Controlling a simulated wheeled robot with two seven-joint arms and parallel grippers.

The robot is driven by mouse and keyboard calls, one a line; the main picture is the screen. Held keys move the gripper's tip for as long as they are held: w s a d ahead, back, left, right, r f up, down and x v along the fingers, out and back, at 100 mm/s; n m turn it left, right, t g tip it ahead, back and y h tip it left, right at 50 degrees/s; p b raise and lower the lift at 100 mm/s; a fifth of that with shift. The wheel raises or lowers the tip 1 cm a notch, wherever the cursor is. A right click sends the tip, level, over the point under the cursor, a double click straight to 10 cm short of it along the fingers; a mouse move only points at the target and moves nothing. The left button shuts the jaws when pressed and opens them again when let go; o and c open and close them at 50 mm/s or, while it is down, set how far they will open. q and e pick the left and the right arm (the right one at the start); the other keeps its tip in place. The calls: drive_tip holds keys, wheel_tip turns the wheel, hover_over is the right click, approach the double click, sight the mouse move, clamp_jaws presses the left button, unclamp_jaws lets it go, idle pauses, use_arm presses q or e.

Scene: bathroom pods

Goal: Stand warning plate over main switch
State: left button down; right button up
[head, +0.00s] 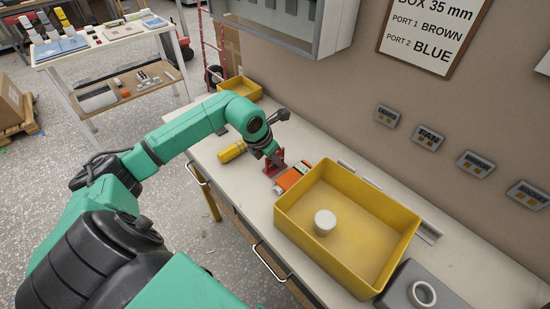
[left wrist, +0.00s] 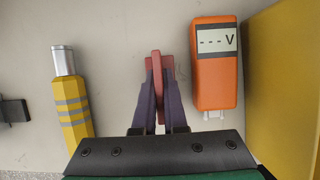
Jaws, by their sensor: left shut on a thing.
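My left gripper (head: 274,158) is over the white worktop, pointing down. It is shut on a red plate (head: 279,165), which I take to be the warning plate. In the left wrist view the gripper (left wrist: 158,90) has its two dark fingers close together on the red plate (left wrist: 155,62), seen nearly edge-on. The plate is at or just above the worktop; I cannot tell if it touches. I cannot make out a main switch for certain. My right gripper is not in view.
An orange voltage meter (left wrist: 215,75) lies right of the plate, and a yellow striped cylinder (head: 232,152) lies left. A large yellow tray (head: 300,215) holding a white round piece (head: 325,222) is close on the right. A smaller yellow tray (head: 240,90) stands at the far end.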

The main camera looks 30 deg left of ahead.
use_arm(q)
drive_tip(key=shift+f, duration=0.1)
drive_tip(key=c, duration=1)
unclamp_jaws()
